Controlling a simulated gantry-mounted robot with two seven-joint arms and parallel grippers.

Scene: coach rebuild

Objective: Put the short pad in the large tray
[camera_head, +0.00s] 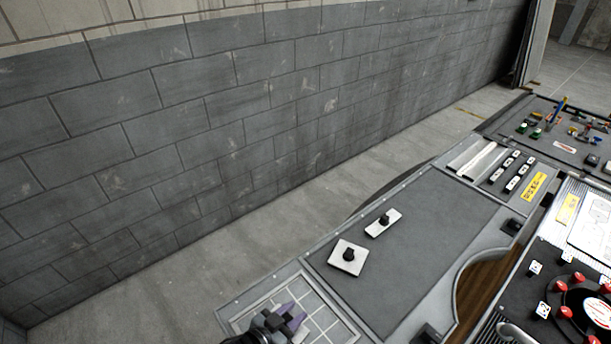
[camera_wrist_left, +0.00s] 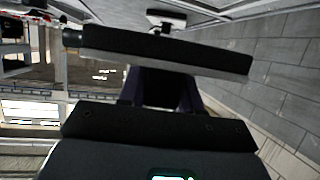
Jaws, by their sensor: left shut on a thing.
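My left gripper (camera_head: 289,318), with purple fingers, is at the bottom of the head view over a pale gridded tray (camera_head: 320,309), likely the large tray. In the left wrist view, the left gripper (camera_wrist_left: 163,88) is shut on a dark pad with a pale grey backing (camera_wrist_left: 165,49), seen nearly edge-on beyond the fingers. I take it to be the short pad. The gripper hides it in the head view. I cannot tell whether it touches the tray. My right gripper is not in view.
On the dark grey worktop (camera_head: 420,260) lie a squarish white plate with a black knob (camera_head: 347,258) and a narrower one (camera_head: 383,223). White strips (camera_head: 476,159) lie at its far end. A control console (camera_head: 560,295) is at the right; a block wall (camera_head: 200,130) stands behind.

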